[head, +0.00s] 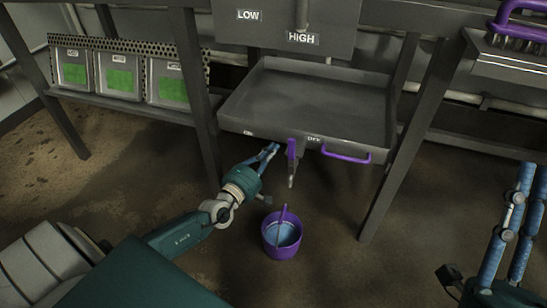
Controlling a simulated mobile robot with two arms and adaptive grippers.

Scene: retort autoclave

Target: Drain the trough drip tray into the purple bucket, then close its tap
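The grey trough drip tray (305,97) sits under the machine, with a purple handle (346,155) on its front. Its tap (292,150) hangs at the front middle, with an upright purple lever and a spout pointing down. The purple bucket (282,241) stands on the floor below the spout; something bluish shows inside and its handle stands up. My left gripper (275,148) is left of the tap, close under the tray's front edge, its blue fingertips drawn together with nothing seen between them. My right gripper (534,166) is at the far right, fingers apart, empty.
Metal bins with green labels (119,79) stand on a shelf at the left. Table legs (408,145) flank the tray. A purple-handled brush (518,30) lies on a surface at the upper right. The floor around the bucket is clear.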

